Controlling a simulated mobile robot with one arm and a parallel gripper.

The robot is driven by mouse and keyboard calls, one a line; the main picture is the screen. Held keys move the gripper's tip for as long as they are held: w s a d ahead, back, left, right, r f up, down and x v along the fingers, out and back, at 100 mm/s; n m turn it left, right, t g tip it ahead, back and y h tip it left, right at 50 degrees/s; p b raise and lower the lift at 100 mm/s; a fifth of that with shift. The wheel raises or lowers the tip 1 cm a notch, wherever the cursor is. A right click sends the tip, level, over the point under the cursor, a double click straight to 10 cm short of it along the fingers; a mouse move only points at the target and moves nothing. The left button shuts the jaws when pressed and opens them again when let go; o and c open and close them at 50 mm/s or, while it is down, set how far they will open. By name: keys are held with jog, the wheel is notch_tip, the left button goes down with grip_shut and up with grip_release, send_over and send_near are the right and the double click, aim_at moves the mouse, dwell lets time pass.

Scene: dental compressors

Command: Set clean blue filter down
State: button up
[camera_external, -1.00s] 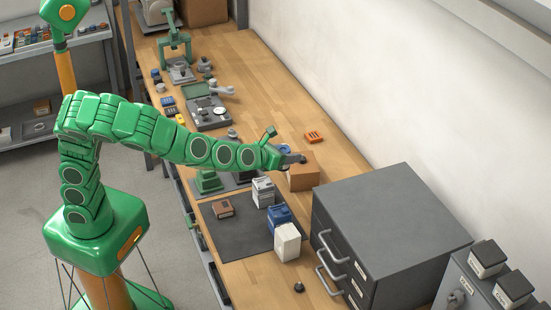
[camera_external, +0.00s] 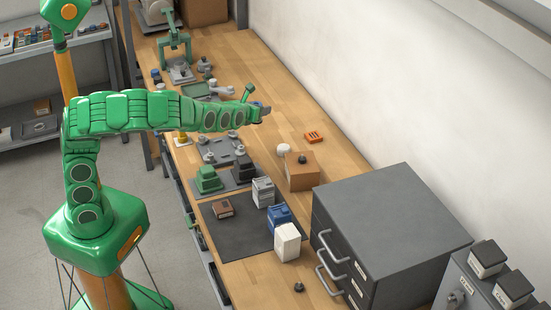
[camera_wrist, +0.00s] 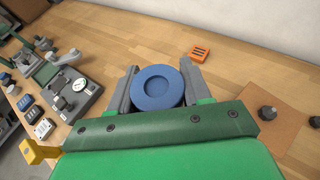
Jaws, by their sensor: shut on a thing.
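The blue filter (camera_wrist: 157,88) is a round disc with a recessed centre. My gripper (camera_wrist: 159,80) is shut on it, with one grey finger on each side. In the external view my gripper (camera_external: 264,111) is held above the wooden bench (camera_external: 293,100), beyond the cardboard box. The filter is small and hard to make out in that view. The wrist view shows bare bench beyond the filter; what is directly beneath it is hidden.
A cardboard box (camera_external: 301,172) with a dark knob stands on the bench, with a white round piece (camera_external: 284,149) by it. An orange slotted block (camera_external: 313,137) lies near the wall. A grey drawer cabinet (camera_external: 390,235) stands at the right.

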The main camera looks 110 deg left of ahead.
jog(key=s+a+n+g, duration=0.1)
jog(key=s+a+g, duration=0.1)
jog(key=s+a, duration=0.5)
jog(key=shift+w+a+f, duration=1)
jog(key=shift+a+f, duration=0.55)
jog(key=shift+f, duration=0.95)
jog(key=shift+w+a+f, duration=0.95)
jog(key=shift+a+f, duration=0.6)
jog(key=shift+f, duration=0.95)
jog(key=shift+w+a+f, duration=1)
jog(key=shift+a+f, duration=0.55)
jog(key=shift+f, duration=0.95)
jog(key=shift+a+f, duration=0.15)
jog(key=shift+f, duration=0.15)
jog(key=shift+w+f, duration=0.1)
jog(key=shift+f, duration=1.3)
jog(key=shift+f, duration=0.15)
jog(key=o, duration=1)
jog(key=shift+o, duration=0.2)
